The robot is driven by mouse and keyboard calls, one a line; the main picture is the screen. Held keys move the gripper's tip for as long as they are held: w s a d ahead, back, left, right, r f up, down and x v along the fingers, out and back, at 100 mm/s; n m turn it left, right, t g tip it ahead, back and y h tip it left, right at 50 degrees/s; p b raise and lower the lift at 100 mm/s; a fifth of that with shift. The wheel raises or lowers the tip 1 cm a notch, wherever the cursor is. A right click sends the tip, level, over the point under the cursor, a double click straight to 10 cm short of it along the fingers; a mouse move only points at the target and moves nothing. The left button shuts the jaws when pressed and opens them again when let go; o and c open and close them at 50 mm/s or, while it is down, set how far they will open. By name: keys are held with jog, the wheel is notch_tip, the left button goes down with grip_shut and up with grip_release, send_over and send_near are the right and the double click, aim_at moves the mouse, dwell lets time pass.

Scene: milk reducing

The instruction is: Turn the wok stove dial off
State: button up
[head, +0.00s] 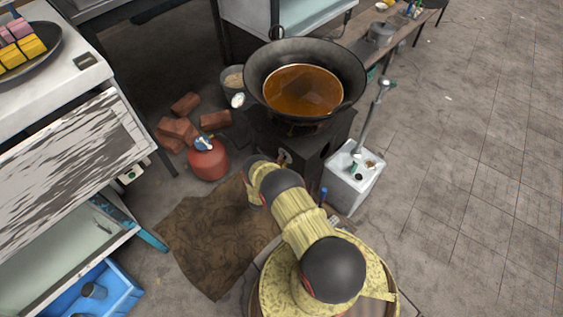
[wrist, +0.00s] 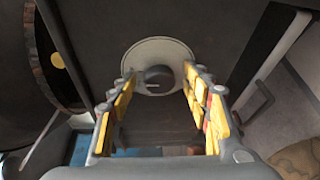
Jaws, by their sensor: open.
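The wok stove (head: 335,140) is a dark box standing on the floor. A large black wok (head: 352,72) with orange-brown liquid sits on it. The stove dial (wrist: 158,76) is a dark knob on a pale round plate on a dark panel, seen in the wrist view. My gripper (wrist: 160,82) is open, with its yellow-padded fingers to the left and right of the knob. I cannot tell whether either finger touches it. In the head view, my arm reaches to the stove's front and its far end is hard to make out.
A red gas cylinder (head: 208,160) and several bricks (head: 178,130) lie left of the stove. A white box (head: 352,184) with small items stands right of it. A brown mat (head: 210,240) covers floor in front. The tiled floor (head: 480,170) at right is clear.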

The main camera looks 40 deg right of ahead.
jog(key=v, duration=1.2)
dwell(0.6)
